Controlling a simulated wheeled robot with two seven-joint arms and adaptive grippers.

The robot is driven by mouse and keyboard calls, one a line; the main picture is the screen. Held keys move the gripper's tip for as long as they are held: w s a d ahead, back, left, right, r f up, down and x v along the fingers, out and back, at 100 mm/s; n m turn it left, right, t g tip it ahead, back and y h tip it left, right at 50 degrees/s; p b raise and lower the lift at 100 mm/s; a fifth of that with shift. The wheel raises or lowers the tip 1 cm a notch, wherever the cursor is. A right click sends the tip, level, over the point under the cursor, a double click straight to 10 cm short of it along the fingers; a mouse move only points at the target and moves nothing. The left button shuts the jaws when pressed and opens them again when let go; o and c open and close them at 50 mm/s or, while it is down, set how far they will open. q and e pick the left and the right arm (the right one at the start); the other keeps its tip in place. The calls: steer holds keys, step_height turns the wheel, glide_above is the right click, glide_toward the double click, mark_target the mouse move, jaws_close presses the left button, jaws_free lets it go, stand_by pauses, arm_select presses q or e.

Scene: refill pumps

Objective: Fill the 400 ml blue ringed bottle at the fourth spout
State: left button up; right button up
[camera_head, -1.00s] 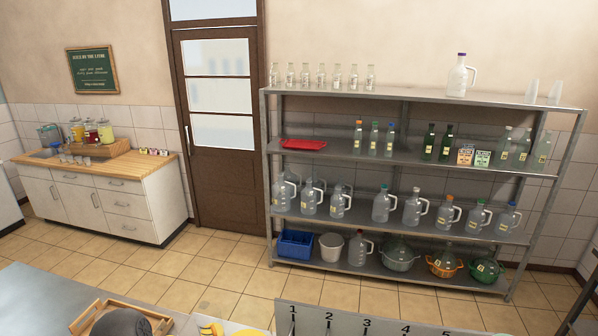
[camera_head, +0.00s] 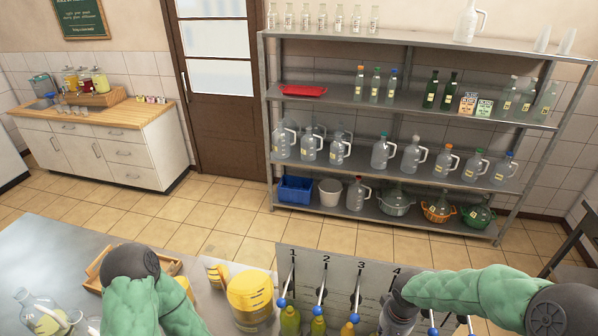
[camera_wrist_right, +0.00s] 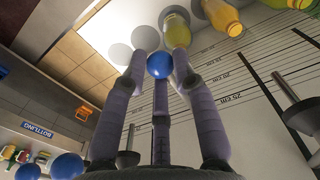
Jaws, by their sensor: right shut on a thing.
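The grey pump panel with numbers (camera_head: 335,262) stands at the front. Its fourth spout is mostly hidden behind my right arm. My right gripper (camera_wrist_right: 160,75) has its fingers closed around a blue ball knob (camera_wrist_right: 160,65); in the head view it is near number 4. Clear glassware (camera_head: 38,312), some with a yellow label, is at the lower left; I cannot tell if the blue ringed bottle is among it.
Yellow-green bottles (camera_head: 290,320) stand below spouts 1 and 2. A yellow jug (camera_head: 250,295) and a wooden tray (camera_head: 100,265) are left of the panel. A metal shelf (camera_head: 400,100) with many bottles stands at the back. A "BOTTLING" sign (camera_wrist_right: 38,130) shows in the right wrist view.

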steer(key=shift+r+p, duration=2.35)
steer(key=shift+r, duration=1.7)
steer(key=o, duration=1)
steer(key=shift+s+a+f, duration=0.1)
steer(key=shift+s, duration=0.05)
steer(key=shift+r, duration=0.45)
step_height(320, 180, up, 18)
steer(key=shift+p, duration=0.35)
